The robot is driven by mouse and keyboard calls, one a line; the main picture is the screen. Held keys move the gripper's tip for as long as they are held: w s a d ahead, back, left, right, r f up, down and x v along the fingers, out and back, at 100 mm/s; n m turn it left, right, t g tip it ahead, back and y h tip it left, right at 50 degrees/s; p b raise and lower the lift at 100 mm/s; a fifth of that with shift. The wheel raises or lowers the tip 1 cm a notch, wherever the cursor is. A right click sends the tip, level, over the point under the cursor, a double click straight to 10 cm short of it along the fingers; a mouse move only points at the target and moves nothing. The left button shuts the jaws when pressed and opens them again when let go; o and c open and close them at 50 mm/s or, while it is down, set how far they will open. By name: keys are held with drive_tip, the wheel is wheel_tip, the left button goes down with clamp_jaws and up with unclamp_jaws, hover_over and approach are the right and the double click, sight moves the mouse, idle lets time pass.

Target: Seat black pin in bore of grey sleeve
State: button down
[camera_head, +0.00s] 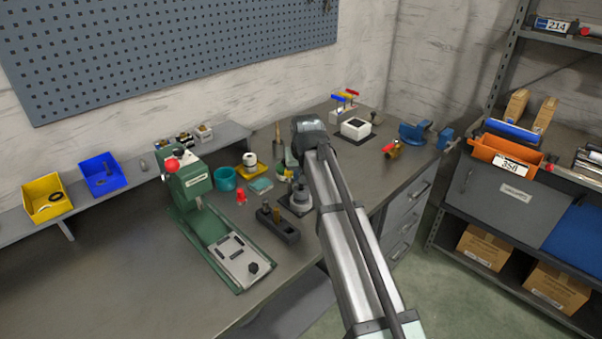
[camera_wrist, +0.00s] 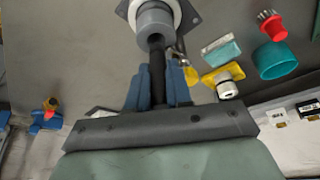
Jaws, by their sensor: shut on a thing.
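My gripper (camera_wrist: 158,84) has blue fingers shut on the black pin (camera_wrist: 157,66) in the wrist view. The pin points up the picture toward the grey sleeve (camera_wrist: 155,24). The sleeve is a short cylinder with a dark bore, set on a pale round base over a dark plate. The pin's tip appears at the bore's mouth; I cannot tell whether it touches or has entered. In the head view, the sleeve's fixture (camera_head: 299,198) stands on the bench just left of my arm. My fingers and the pin cannot be made out clearly there.
Left of the sleeve in the head view are a red brush (camera_head: 241,196), a teal cup (camera_head: 226,178), and a yellow holder (camera_head: 249,166). A black block (camera_head: 279,226) sits in front, and a green press (camera_head: 193,190) farther left. A blue vise (camera_head: 416,132) is at the right.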

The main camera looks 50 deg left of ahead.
drive_tip(key=shift+f, duration=0.55)
drive_tip(key=c, duration=1)
unclamp_jaws()
drive_tip(key=shift+c, duration=0.2)
drive_tip(key=shift+r, duration=0.35)
drive_tip(key=v, duration=1.2)
drive_tip(key=shift+r, duration=0.2)
